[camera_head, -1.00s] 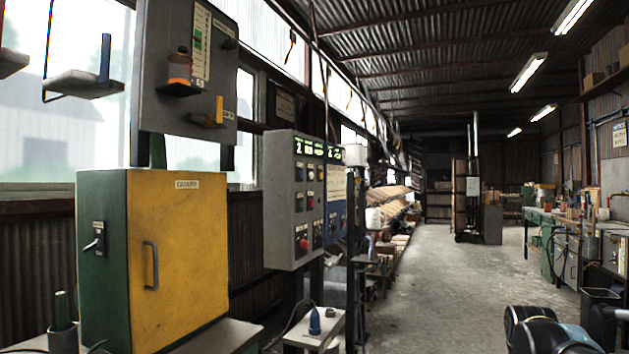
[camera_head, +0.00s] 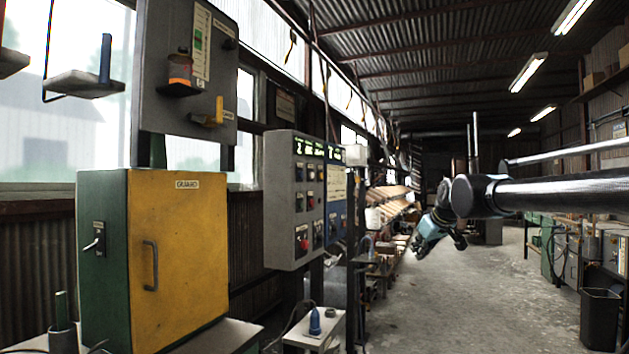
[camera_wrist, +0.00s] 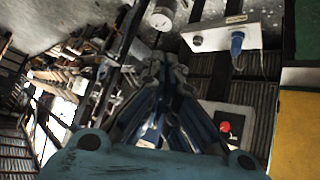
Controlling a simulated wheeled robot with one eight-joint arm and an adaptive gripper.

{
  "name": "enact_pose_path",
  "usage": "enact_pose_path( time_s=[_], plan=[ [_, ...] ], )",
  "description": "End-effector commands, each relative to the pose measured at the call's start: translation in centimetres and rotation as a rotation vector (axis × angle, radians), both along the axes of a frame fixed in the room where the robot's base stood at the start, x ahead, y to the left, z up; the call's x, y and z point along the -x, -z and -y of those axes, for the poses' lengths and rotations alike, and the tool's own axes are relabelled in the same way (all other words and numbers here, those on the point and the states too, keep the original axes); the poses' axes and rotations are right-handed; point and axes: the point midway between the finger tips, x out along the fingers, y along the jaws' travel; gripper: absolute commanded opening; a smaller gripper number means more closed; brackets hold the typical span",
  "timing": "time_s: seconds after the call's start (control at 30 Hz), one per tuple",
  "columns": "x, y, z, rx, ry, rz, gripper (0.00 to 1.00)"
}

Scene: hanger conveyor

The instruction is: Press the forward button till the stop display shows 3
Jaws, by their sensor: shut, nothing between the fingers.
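The grey control panel (camera_head: 279,205) stands left of centre in the head view, with several small buttons and a red knob (camera_head: 302,243). Green-lit displays (camera_head: 307,147) run along its top; the leftmost digit looks like 2. I cannot tell which display is the stop display or which button is forward. My gripper (camera_head: 418,248) is right of the panel, apart from it, pointing down and left. In the wrist view my gripper (camera_wrist: 166,68) has its fingers together and empty. A red button (camera_wrist: 225,127) on a pale panel face shows right of the fingers there.
The yellow and green cabinet (camera_head: 178,255) stands left of the panel. A small stand with a blue plug (camera_head: 315,322) is below it. A hanging tray (camera_head: 82,85) is at upper left. A bin (camera_head: 599,318) stands at right. The floor aisle is clear.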

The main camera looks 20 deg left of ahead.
Motion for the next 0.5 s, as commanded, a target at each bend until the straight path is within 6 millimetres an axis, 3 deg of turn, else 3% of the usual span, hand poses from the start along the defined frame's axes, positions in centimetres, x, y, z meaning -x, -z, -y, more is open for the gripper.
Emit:
enact_pose_path(
  time_s=[0.2,0.5],
  plan=[
    [-5.6,-7.9,-8.2,-0.028,-0.140,0.168,0.00],
    [-10.9,-17.6,-19.7,-0.068,-0.286,0.401,0.00]
  ],
)
